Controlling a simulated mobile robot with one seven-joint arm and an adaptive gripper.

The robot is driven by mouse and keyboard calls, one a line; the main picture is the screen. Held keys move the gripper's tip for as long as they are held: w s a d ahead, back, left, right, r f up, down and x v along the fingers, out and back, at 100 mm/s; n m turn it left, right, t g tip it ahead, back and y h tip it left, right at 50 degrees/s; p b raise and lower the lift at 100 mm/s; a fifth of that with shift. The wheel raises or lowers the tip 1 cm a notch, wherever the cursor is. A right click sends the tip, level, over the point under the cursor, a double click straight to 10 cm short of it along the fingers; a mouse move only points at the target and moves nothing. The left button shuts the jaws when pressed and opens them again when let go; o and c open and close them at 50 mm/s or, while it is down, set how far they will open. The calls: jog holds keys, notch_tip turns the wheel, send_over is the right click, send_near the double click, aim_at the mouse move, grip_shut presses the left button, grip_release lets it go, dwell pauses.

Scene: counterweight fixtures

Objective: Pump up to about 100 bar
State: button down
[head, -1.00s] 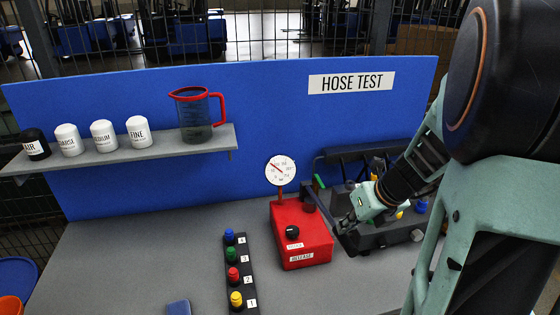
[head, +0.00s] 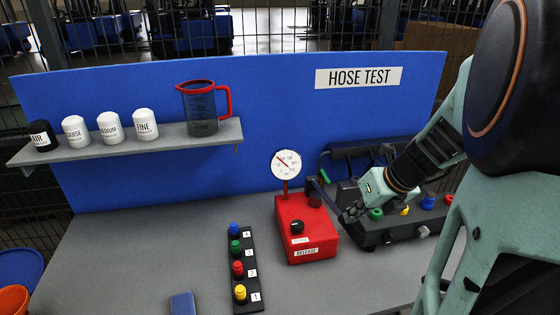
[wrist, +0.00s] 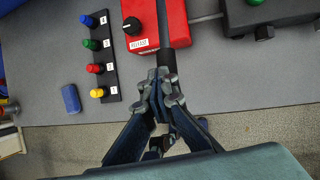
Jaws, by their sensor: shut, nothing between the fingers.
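The red pump (head: 307,230) stands on the grey bench, with a black knob (head: 297,227) on top and a RELEASE label on its front. A round white gauge (head: 287,164) rises behind it. Its needle points to the upper left; the numbers are too small to read. A black pump lever (head: 327,196) slants from the pump toward my gripper (head: 351,213). In the wrist view the lever (wrist: 162,30) runs down to the fingertips of my gripper (wrist: 158,90). My gripper is shut and empty, close beside the lever's end; whether they touch is unclear.
A black fixture (head: 375,230) with coloured caps stands right of the pump, partly behind my arm. A black strip (head: 244,272) with coloured, numbered plugs lies left of it. A shelf (head: 190,140) holds a jug (head: 203,110) and several labelled pots.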

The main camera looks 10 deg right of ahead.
aim_at(349, 232)
jog(key=shift+a+f+b, duration=0.1)
jog(key=shift+f+b, duration=1.8)
jog(key=shift+f, duration=1.05)
notch_tip(349, 232, up, 7)
jog(key=p, duration=0.5)
jog(key=shift+w, duration=0.1)
jog(key=shift+r, duration=0.15)
